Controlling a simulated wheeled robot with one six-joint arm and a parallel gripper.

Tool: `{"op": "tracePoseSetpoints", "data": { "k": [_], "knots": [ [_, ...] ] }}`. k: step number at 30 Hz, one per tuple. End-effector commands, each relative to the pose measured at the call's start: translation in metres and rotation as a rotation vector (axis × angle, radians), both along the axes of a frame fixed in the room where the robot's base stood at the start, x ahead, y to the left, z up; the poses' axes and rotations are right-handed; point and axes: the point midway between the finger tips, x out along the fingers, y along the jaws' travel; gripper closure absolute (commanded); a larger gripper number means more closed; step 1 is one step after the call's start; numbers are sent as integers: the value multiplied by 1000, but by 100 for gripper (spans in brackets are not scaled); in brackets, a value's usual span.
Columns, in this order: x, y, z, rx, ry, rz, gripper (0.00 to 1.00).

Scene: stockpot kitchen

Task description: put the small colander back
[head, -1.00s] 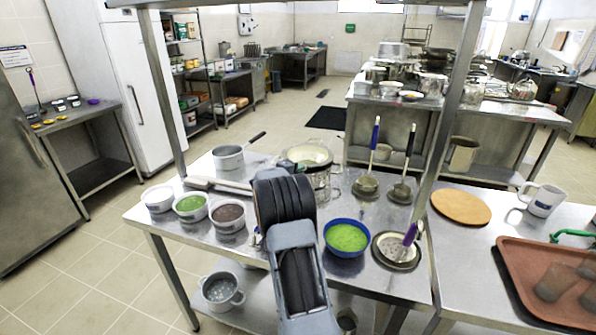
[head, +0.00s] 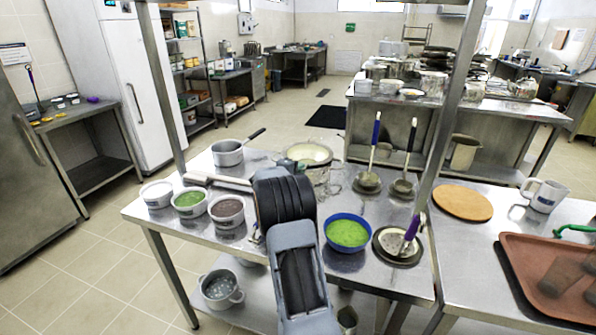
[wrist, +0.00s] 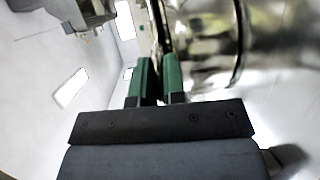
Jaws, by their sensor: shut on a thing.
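My gripper (wrist: 160,82) has green fingers, shut on the rim of a shiny metal vessel, which I take to be the small colander (wrist: 205,45). The vessel's rounded, reflective side fills the right of the wrist view; its holes cannot be made out. In the head view a steel vessel with a pale inside (head: 308,153) shows just beyond my arm, over the far part of the steel table. My arm hides most of my gripper there, and I cannot tell whether the vessel touches the table.
The table (head: 165,228) holds a saucepan (head: 228,153), white tubs (head: 190,203), a blue bowl (head: 347,232), two ladles (head: 368,182) and a purple-handled skimmer (head: 398,245). A speckled two-handled pot (head: 221,288) sits on the shelf below. Posts (head: 440,140) frame the table.

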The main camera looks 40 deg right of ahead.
Motion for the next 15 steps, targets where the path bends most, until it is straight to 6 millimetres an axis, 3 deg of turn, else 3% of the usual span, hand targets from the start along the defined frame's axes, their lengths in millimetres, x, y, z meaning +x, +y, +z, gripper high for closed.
{"op": "tracePoseSetpoints", "data": {
  "k": [4, 5, 6, 12, 15],
  "knots": [
    [0, 0, 1, -2, -2, 0, 100],
    [0, 0, 0, 0, -1, 0, 87],
    [0, 0, 0, 0, -1, 0, 83],
    [0, 0, 0, 0, -1, 0, 64],
    [0, 0, 0, 0, -1, 0, 63]
  ]
}}
